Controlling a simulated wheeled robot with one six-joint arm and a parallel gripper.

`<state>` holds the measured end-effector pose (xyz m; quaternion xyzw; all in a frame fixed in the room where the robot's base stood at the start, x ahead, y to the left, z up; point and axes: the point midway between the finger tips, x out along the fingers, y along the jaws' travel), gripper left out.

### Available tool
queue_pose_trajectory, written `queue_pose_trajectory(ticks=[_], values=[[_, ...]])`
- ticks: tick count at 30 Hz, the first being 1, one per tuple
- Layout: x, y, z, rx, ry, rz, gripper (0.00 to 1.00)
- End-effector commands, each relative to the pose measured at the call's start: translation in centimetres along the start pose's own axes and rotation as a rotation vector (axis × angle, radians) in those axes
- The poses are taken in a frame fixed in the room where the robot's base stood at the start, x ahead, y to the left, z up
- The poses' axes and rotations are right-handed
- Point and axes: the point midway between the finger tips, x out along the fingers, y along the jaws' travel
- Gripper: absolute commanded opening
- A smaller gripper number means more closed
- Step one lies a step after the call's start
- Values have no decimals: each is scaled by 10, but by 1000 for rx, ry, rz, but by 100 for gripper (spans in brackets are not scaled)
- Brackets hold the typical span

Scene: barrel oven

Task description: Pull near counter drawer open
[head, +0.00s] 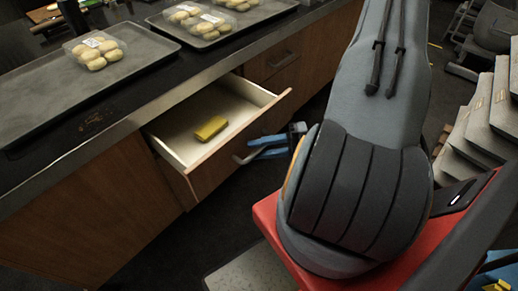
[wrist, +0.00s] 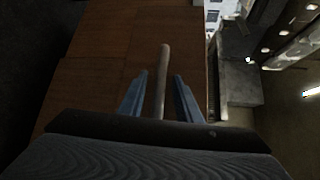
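The near counter drawer (head: 197,170) stands well out from the wooden counter, its pale inside showing in the head view. A yellow block (head: 210,128) lies in it. In the wrist view the bar handle (wrist: 164,78) runs between the two blue fingers of my gripper (wrist: 161,75). The fingers are apart, with a gap showing on each side of the bar. The wooden drawer front (wrist: 105,60) fills the space behind them.
Trays (head: 45,98) with packs of pale round buns (head: 95,50) stand on the dark countertop. Another closed drawer (head: 278,62) is farther along the counter. Grey stepped panels (head: 480,125) stand at the right. Dark floor shows below the open drawer.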

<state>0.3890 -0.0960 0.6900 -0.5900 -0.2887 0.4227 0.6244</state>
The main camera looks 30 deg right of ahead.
Motion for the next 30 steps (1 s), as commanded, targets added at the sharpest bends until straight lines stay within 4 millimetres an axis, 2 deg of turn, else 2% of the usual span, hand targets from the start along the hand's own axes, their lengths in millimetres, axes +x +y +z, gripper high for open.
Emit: queue_pose_trajectory(ticks=[4, 7, 19, 24, 30], values=[[-2, 0, 0, 0, 0, 0, 31], [-10, 0, -1, -1, 4, -1, 31], [-69, 1, 0, -1, 2, 0, 31], [-78, 0, 0, 0, 0, 0, 31], [-79, 0, 1, 0, 0, 0, 31]])
